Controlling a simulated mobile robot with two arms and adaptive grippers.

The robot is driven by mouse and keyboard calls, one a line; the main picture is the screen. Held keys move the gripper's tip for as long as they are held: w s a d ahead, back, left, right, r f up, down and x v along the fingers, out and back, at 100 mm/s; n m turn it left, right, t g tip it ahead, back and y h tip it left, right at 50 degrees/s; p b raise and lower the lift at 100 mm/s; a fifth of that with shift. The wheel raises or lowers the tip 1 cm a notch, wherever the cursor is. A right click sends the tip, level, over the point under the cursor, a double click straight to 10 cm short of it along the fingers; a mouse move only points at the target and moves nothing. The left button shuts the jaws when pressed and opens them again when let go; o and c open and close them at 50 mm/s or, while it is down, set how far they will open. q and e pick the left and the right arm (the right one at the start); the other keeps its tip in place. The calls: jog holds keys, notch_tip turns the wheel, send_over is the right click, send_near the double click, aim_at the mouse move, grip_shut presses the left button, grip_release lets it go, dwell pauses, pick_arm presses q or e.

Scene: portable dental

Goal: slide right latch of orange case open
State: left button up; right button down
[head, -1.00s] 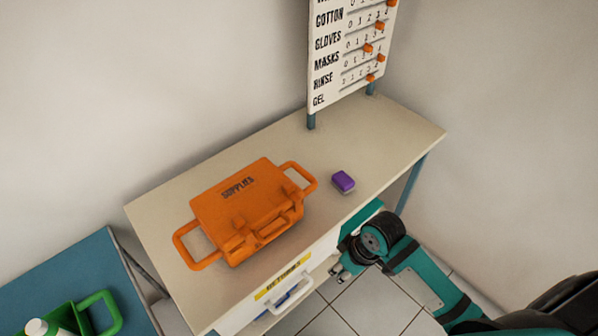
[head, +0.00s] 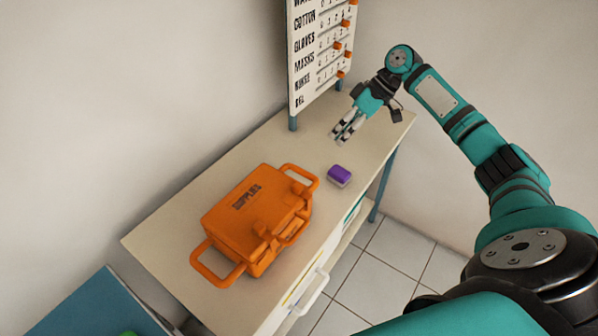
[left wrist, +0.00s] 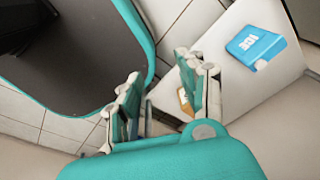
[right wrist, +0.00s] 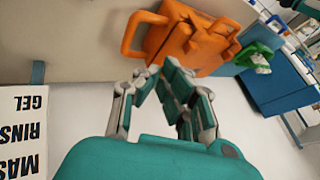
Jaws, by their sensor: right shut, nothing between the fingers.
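The orange case (head: 250,205) lies closed on the table, with a loop handle at each end. Two small latches show on its near edge: a left one (head: 263,231) and the right latch (head: 298,189). Whether either is slid cannot be told. My right gripper (head: 338,140) is shut and empty above the far right part of the table, well apart from the case. In the right wrist view its fingers (right wrist: 153,72) point toward the case (right wrist: 185,38). My left gripper (left wrist: 163,78) shows only in its own wrist view, its fingers apart and empty, away from the case.
A purple block (head: 339,176) lies on the table (head: 170,236) right of the case. A lettered board (head: 316,60) with orange sliders stands at the back, near my right gripper. A drawer handle (head: 312,292) projects from the table's front. A blue box (left wrist: 257,45) shows in the left wrist view.

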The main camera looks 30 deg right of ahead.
aim_at(298, 188)
jog(key=p+x, duration=0.3)
jog(key=x, duration=0.6)
jog(key=shift+a+r, duration=0.1)
jog(key=shift+r, duration=0.1)
jog(key=a, duration=0.1)
jog(key=a+p, duration=0.1)
jog(key=a+f+p, duration=0.1)
jog(key=shift+s+a, duration=0.1)
jog(key=shift+s, duration=0.25)
jog(key=shift+s+a+p, duration=0.3)
jog(key=shift+a+p, duration=0.05)
jog(key=shift+a, duration=0.15)
pick_arm(q)
jog(key=r, duration=0.2)
jog(key=d+r, duration=0.1)
jog(key=r, duration=0.2)
jog(key=shift+s+d+r, duration=0.1)
jog(key=shift+d+r, duration=0.1)
jog(key=shift+r, duration=0.1)
pick_arm(e)
jog(key=shift+f, duration=0.1)
pick_arm(q)
jog(key=shift+a, duration=0.2)
pick_arm(e)
jog(key=shift+a, duration=0.15)
